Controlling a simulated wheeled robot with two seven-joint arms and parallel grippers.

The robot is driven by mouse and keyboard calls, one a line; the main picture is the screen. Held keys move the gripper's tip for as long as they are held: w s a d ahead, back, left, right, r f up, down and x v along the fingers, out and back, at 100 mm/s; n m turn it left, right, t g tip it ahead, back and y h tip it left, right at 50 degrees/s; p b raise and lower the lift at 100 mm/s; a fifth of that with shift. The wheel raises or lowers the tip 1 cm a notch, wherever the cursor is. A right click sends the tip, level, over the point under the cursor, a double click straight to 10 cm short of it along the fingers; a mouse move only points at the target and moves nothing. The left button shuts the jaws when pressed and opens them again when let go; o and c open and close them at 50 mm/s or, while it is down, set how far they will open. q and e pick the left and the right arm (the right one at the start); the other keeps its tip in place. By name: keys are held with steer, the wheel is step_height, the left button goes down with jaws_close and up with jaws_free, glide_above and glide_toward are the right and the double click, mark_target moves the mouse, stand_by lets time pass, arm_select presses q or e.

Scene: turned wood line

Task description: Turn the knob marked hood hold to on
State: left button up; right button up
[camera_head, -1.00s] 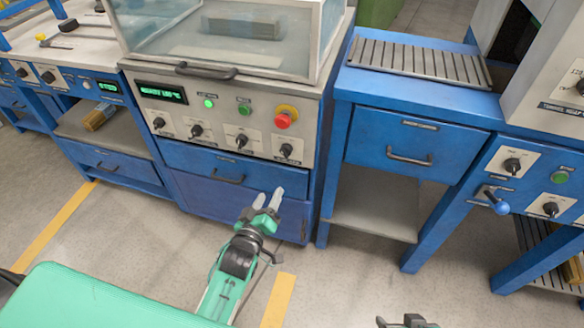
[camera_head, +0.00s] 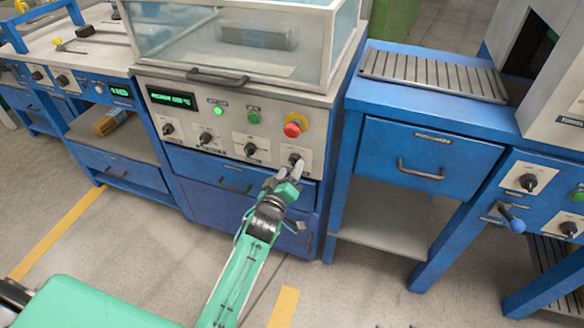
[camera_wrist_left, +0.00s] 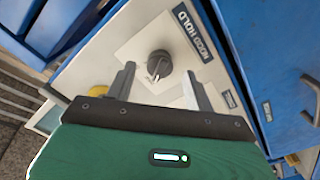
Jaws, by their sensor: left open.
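The hood hold knob (camera_wrist_left: 159,64) is dark and round on a pale plate, with a black HOOD HOLD label (camera_wrist_left: 192,33) beside it in the left wrist view. In the head view the knob (camera_head: 295,158) is the rightmost on the grey control panel, partly covered by my fingertips. My left gripper (camera_head: 285,172) is open in front of it. In the left wrist view my left gripper (camera_wrist_left: 158,80) has one finger on either side of the knob's lower part, with gaps showing. Whether the fingertips reach the knob's depth cannot be told.
Three more knobs sit left on the panel, including a near one (camera_head: 250,148). A red emergency button (camera_head: 295,125) is just above. A hood handle (camera_head: 217,77) and a drawer handle (camera_head: 235,187) stick out nearby. A blue bench (camera_head: 430,150) stands to the right.

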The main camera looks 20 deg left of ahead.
mark_target(294, 162)
arm_select(q)
steer(key=shift+w, duration=1.15)
arm_select(e)
steer(key=shift+w+a, duration=0.15)
steer(key=shift+a, duration=0.2)
arm_select(q)
steer(key=shift+c, duration=0.4)
